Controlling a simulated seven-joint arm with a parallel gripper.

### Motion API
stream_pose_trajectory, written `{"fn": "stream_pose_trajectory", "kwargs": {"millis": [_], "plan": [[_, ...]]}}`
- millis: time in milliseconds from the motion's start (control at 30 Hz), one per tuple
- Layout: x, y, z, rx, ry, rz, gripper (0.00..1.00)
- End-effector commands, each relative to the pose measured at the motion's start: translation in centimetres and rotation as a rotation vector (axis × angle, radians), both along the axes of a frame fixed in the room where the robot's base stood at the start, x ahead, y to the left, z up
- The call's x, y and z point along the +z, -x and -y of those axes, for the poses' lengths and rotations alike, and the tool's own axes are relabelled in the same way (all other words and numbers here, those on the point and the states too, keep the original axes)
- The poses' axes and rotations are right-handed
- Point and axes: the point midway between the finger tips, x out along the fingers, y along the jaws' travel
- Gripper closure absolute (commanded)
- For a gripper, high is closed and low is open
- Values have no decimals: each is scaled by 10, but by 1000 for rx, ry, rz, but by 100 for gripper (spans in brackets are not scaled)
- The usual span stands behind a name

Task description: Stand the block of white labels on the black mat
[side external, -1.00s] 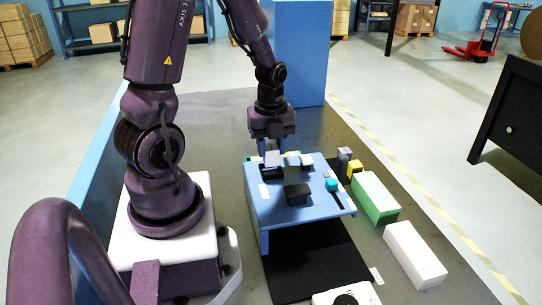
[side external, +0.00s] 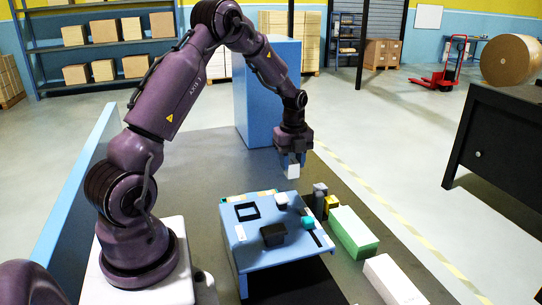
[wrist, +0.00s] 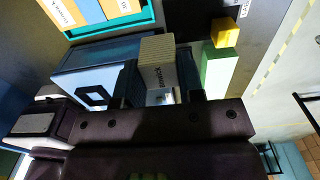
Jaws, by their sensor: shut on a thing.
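My gripper (side external: 291,160) is shut on the block of white labels (side external: 293,171) and holds it in the air above the far right part of the blue table (side external: 250,257). In the wrist view the block (wrist: 157,52) sits between my dark fingers, its ribbed side facing the camera and dark print on another side. A black square outline (side external: 240,213) lies on the tabletop with blue inside it. A flat black surface (side external: 312,283) shows below the table's front edge; I cannot tell for sure which of these is the mat.
On the table are a dark block-like thing (side external: 272,235), a small white-topped thing (side external: 281,199) and a teal piece (side external: 308,222). To the right stand a grey block (side external: 320,198), a yellow block (side external: 331,204), a green box (side external: 353,232) and a white box (side external: 394,281).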

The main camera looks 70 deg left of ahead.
Motion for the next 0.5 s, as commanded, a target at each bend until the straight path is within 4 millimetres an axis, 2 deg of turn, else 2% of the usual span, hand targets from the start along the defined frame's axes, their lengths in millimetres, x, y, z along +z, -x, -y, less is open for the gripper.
{"fn": "stream_pose_trajectory", "kwargs": {"millis": [33,200,500], "plan": [[-12,-9,-6,1,3,-1,88],[-36,-29,-16,3,4,2,88],[-53,-35,-20,4,4,3,88]]}}
